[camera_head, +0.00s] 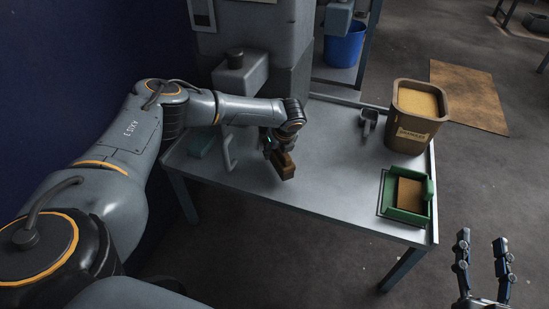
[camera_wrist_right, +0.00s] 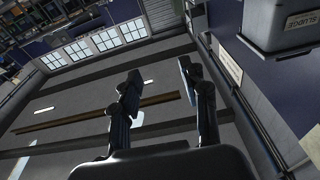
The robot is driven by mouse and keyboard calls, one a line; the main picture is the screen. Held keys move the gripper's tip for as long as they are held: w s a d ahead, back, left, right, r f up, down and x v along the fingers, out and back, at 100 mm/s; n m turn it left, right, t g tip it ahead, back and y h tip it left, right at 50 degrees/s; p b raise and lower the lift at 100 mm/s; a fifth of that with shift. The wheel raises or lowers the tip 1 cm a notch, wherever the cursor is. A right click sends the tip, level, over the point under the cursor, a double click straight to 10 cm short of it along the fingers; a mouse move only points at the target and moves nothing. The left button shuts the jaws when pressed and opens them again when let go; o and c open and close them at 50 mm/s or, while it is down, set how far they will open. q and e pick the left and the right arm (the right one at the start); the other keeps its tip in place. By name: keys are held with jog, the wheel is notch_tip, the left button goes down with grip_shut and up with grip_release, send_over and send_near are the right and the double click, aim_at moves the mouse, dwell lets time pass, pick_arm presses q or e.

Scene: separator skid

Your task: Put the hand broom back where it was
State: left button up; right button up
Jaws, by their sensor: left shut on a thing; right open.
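My left gripper (camera_head: 273,139) is shut on the hand broom (camera_head: 285,166), seen as a brown block-like head over the middle of the grey metal table (camera_head: 320,187). The gripper covers the broom's upper part. I cannot tell whether the broom touches the table top. My right gripper (camera_head: 482,238) is open and empty, off the table's front right corner. In the right wrist view its two fingers (camera_wrist_right: 158,85) stand apart with nothing between them.
A brown bin (camera_head: 404,139) with yellowish contents stands at the table's back right. A grey scoop (camera_head: 369,121) lies beside it. A green tray (camera_head: 406,215) holding a brown block is at the right edge. A pale curved pipe (camera_head: 229,150) stands left of the broom.

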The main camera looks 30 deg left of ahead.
pick_arm(q)
jog(key=shift+a+f+b, duration=0.2)
jog(key=shift+f+b, duration=0.45)
jog(key=shift+f, duration=0.6)
pick_arm(e)
notch_tip(320, 180, up, 6)
jog(key=s+t+y, duration=0.1)
jog(key=s+t, duration=0.1)
jog(key=t, duration=0.2)
jog(key=shift+a+r+y, duration=0.2)
jog(key=shift+y, duration=0.1)
pick_arm(q)
jog(key=shift+s+f, duration=0.1)
jog(key=shift+f, duration=0.05)
pick_arm(e)
jog(key=shift+w, duration=0.1)
pick_arm(q)
jog(key=o, duration=1.3)
pick_arm(e)
jog(key=shift+f, duration=0.1)
